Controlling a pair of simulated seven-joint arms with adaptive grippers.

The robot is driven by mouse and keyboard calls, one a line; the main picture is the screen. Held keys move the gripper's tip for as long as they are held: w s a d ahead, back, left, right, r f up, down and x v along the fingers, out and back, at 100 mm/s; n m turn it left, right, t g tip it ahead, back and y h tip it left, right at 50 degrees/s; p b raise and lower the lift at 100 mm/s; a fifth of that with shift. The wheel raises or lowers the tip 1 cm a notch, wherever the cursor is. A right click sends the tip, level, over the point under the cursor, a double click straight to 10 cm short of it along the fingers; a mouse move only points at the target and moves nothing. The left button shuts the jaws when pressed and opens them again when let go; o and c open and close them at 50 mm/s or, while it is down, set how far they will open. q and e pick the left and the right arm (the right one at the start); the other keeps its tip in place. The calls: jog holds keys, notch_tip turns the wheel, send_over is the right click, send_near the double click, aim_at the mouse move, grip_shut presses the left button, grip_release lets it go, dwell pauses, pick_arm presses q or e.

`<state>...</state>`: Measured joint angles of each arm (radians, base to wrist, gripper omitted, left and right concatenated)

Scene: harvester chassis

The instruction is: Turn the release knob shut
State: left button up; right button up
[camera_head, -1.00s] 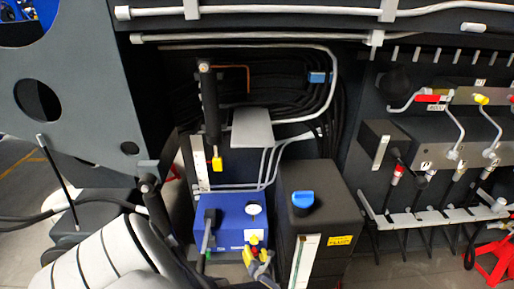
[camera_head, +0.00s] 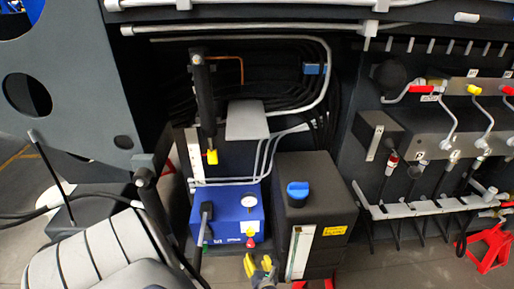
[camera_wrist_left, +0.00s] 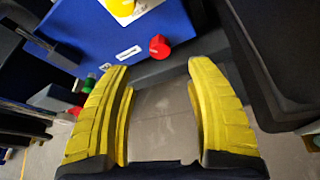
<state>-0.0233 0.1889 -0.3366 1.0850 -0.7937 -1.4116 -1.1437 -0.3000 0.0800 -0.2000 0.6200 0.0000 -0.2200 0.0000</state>
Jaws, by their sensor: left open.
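The release knob appears to be the small red knob (camera_head: 250,243) low on the front of the blue pump box (camera_head: 228,222). A small yellow part (camera_head: 250,232) sits just above it. In the left wrist view the red knob (camera_wrist_left: 160,47) stands out from the blue box (camera_wrist_left: 100,52), beyond and between my fingertips. My left gripper (camera_head: 259,265) has yellow fingers and is open and empty, just below and in front of the knob, apart from it. The left wrist view also shows the gripper (camera_wrist_left: 160,80) with floor between its fingers. My right gripper is not in view.
A black tank (camera_head: 315,205) with a blue cap (camera_head: 298,190) stands close right of the blue box. A black lever (camera_head: 205,95) rises behind the box. A valve panel with levers (camera_head: 450,125) is at the right. Free floor lies below the box front.

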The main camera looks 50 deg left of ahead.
pick_arm(q)
jog(key=shift+s+d+r, duration=0.1)
jog(key=shift+s+d, duration=0.05)
jog(key=shift+d, duration=0.1)
jog(key=shift+s, duration=0.1)
jog(key=s+f, duration=0.2)
jog(key=s, duration=0.2)
jog(key=n+t+h, duration=0.2)
jog(key=n+t, duration=0.1)
jog(key=n, duration=0.2)
send_near(251, 246)
jog(key=shift+g, duration=0.3)
jog(key=x, duration=1)
jog(key=shift+w+a+r, duration=0.1)
jog(key=shift+w+a, duration=0.2)
jog(key=shift+w, duration=0.1)
jog(key=shift+c, duration=0.2)
grip_shut()
